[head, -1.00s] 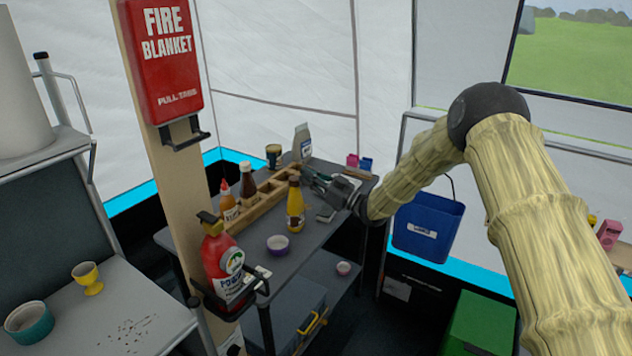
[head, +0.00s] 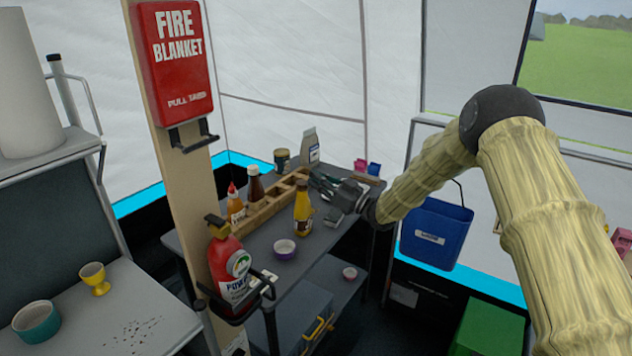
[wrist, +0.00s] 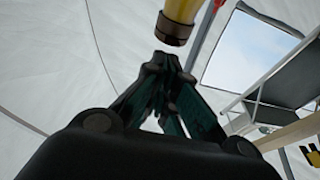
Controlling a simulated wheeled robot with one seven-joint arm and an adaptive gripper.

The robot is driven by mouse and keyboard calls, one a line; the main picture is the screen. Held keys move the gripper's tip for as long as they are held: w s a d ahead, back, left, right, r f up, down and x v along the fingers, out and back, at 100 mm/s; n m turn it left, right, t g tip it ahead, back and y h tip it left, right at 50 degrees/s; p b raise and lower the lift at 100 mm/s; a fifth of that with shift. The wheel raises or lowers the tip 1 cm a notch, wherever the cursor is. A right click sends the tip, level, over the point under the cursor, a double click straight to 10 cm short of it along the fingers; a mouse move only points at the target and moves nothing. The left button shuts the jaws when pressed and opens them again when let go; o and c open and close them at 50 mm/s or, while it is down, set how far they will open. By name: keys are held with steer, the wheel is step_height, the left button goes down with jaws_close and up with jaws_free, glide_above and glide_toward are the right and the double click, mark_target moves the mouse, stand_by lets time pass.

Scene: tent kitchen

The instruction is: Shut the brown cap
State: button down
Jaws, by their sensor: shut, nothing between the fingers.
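The yellow bottle (head: 303,212) stands upright on the grey table, with a brown cap (head: 301,183) on top. In the wrist view the brown cap (wrist: 172,31) is at the end of the yellow bottle (wrist: 182,9), just beyond my fingertips. The cap looks seated on the bottle, but I cannot tell whether it is fully shut. My gripper (head: 314,180) is just right of the cap and slightly behind it, its dark fingers pointing left. It is shut and empty in the wrist view (wrist: 164,66). I cannot tell whether it touches the cap.
A wooden rack (head: 268,205) with an orange sauce bottle (head: 236,206) and a dark bottle (head: 255,184) lies left of the yellow bottle. A small purple bowl (head: 285,249) sits in front. A post with a red extinguisher (head: 226,265) stands at the near left.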

steer(key=r+b+v, duration=0.2)
steer(key=v, duration=0.7)
steer(key=s+d+f+m+h, duration=0.2)
steer(key=s+f+m+h, duration=0.15)
steer(key=s+f, duration=0.55)
steer(key=s+d+f+m+h, duration=0.25)
steer(key=s+f+h, duration=0.2)
steer(key=f, duration=0.85)
steer(key=s+d+f+m+h, duration=0.1)
steer(key=s+f+m+h, duration=0.25)
steer(key=s+f, duration=0.55)
steer(key=s+d+f+m+g+h, duration=0.1)
steer(key=s+d+f+g+h, duration=0.1)
steer(key=s+f, duration=0.45)
steer(key=s+d+f+m+g+h, duration=0.1)
steer(key=s+d+f+g+h, duration=0.15)
steer(key=s+f, duration=0.4)
steer(key=s+d+g+h, duration=0.1)
steer(key=s+d+g, duration=0.1)
steer(key=s, duration=1)
steer(key=s+d+g+h, duration=0.1)
steer(key=s+d+g, duration=0.2)
steer(key=s, duration=1)
steer(key=shift+s+r+m+g, duration=0.15)
steer(key=shift+r+m+g, duration=0.3)
